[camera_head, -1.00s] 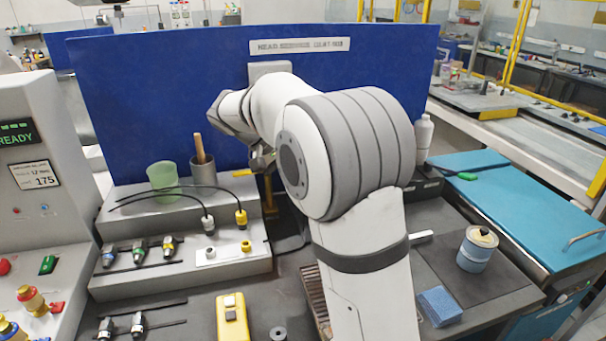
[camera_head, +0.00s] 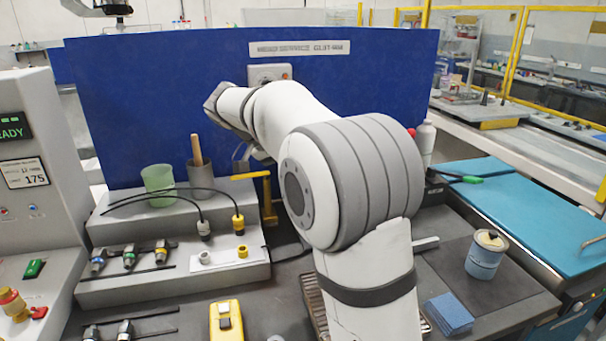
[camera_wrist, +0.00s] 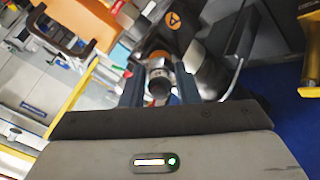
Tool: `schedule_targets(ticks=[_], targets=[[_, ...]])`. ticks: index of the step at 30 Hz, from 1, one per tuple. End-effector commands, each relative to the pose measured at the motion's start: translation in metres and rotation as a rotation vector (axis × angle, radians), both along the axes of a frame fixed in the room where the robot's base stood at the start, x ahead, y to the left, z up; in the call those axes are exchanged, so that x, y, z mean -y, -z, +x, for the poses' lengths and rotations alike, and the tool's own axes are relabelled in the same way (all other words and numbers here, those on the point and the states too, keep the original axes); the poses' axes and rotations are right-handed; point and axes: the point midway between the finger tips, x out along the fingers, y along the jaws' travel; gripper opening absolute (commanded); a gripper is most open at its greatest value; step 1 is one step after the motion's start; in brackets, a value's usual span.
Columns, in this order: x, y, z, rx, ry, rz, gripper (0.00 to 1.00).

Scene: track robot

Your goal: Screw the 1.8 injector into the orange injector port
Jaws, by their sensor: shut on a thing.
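In the wrist view my gripper (camera_wrist: 158,92) is shut on a small metallic cylindrical part (camera_wrist: 158,78) with a dark round end. It looks like an injector, but no size marking is readable. Just beyond it is a dark cylinder with an orange triangle mark (camera_wrist: 174,20); I cannot tell whether the two touch. I cannot make out an orange injector port for certain. In the head view my arm hides most of the gripper and what it holds.
A green cup (camera_head: 158,183) and a grey cup (camera_head: 201,178) stand on the upper step. Two cables end in a white and a yellow connector (camera_head: 238,224). A yellow device (camera_head: 225,320), a blue sponge (camera_head: 448,313) and a tin (camera_head: 485,258) occupy the bench.

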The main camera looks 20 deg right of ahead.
Motion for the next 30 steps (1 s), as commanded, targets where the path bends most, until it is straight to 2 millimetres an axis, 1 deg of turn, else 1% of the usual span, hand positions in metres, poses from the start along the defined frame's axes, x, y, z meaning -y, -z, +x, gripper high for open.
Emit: schedule_targets(ticks=[3,15,26,27,30], targets=[[0.0003,0.0033,-0.0002,0.047,0.047,0.0,0.0],[0.0004,0.0017,0.0001,0.191,0.191,0.0,0.0],[0.0004,0.0007,-0.0001,0.199,0.201,0.0,0.0],[0.0005,0.0008,-0.0001,0.203,0.205,0.0,0.25],[0.0004,0.0003,-0.0001,0.202,0.203,-0.001,0.34]])
